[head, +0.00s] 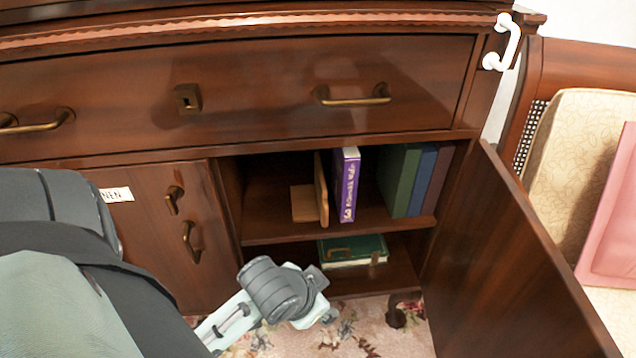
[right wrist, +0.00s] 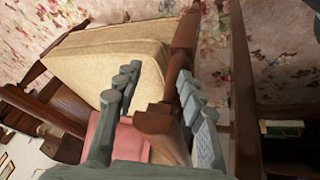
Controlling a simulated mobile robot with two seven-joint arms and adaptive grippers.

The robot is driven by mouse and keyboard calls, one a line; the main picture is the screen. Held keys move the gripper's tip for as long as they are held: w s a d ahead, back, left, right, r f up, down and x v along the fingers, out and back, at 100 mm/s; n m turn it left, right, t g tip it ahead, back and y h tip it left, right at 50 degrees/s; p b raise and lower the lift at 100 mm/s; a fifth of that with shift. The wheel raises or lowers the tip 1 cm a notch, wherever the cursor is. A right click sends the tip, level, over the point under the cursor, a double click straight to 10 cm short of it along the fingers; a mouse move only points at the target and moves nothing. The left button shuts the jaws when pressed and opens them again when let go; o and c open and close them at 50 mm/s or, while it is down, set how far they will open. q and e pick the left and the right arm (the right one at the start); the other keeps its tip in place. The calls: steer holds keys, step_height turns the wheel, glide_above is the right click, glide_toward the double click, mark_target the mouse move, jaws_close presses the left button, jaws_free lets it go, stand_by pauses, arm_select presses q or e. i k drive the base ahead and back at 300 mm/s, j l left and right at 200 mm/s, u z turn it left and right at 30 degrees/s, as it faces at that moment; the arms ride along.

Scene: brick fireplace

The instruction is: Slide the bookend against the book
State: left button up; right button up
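The wooden bookend (head: 322,190) stands on the upper shelf of the open cabinet, its flat foot to the left. The purple book (head: 350,185) stands upright just right of it, with a narrow dark gap between them. My left arm comes in from the left; its end part, at my left gripper (head: 312,294), is low in front of the cabinet, below the upper shelf and apart from the bookend. Its fingers cannot be made out clearly. My right gripper (right wrist: 160,98) is open in the right wrist view, nothing visibly held, with brown wood seen between its fingers. It is outside the head view.
Green (head: 398,180), blue (head: 422,180) and maroon books stand at the shelf's right. A green book (head: 352,250) lies on the lower shelf. The open door (head: 510,260) juts out at the right, near a beige chair (head: 580,140) with a pink item (head: 612,225).

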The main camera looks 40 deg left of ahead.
mark_target(309, 203)
steer(key=k+l+u, duration=0.1)
steer(key=u, duration=0.2)
steer(key=k+u, duration=0.3)
steer(key=u, duration=0.45)
steer(key=i+u, duration=0.1)
steer(key=i, duration=0.25)
steer(key=k+l+z, duration=0.3)
steer(key=k, duration=0.2)
steer(key=l+z, duration=0.25)
steer(key=l, duration=0.65)
